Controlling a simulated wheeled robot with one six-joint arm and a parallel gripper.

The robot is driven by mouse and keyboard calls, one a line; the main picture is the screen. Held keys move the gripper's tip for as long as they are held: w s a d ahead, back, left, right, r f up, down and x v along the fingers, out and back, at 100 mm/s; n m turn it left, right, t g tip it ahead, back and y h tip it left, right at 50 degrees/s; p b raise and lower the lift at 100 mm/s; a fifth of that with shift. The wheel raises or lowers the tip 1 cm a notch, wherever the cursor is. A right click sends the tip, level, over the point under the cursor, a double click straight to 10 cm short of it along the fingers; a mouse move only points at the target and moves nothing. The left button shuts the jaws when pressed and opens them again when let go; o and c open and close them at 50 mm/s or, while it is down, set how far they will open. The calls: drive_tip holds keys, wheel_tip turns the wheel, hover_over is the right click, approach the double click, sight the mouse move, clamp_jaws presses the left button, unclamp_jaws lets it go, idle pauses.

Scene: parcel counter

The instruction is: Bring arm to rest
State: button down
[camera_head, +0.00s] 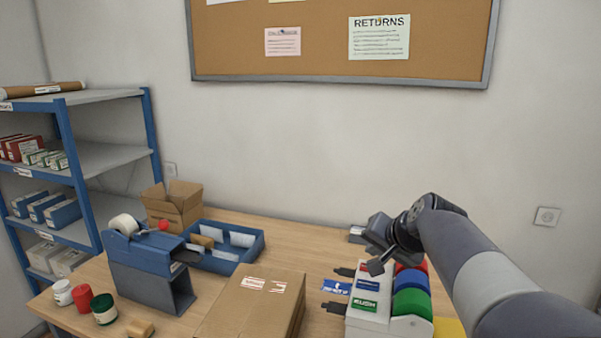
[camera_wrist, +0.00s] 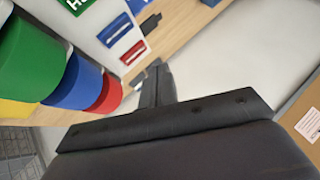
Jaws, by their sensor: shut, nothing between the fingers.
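My gripper (camera_head: 376,266) is at the end of my raised arm, above the back of the counter on the right, just behind and above the label dispenser (camera_head: 385,312). Its fingers are shut and empty. In the wrist view the closed fingers (camera_wrist: 157,86) show as a dark narrow shape with nothing between them. The dispenser's green, blue and red rolls show at the left of the wrist view, with the blue roll (camera_wrist: 76,82) in the middle. I see no contact between gripper and dispenser.
A closed carton (camera_head: 245,312) lies at the front middle of the counter. A blue tape dispenser (camera_head: 150,265), blue tray (camera_head: 215,262) and open box (camera_head: 172,205) stand left. Shelves (camera_head: 105,160) are further left. The wall (camera_head: 300,150) is behind, with a corkboard (camera_head: 320,35) above.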

wheel_tip(320, 180, up, 2)
drive_tip(key=shift+p, duration=0.5)
drive_tip(key=shift+a, duration=0.1)
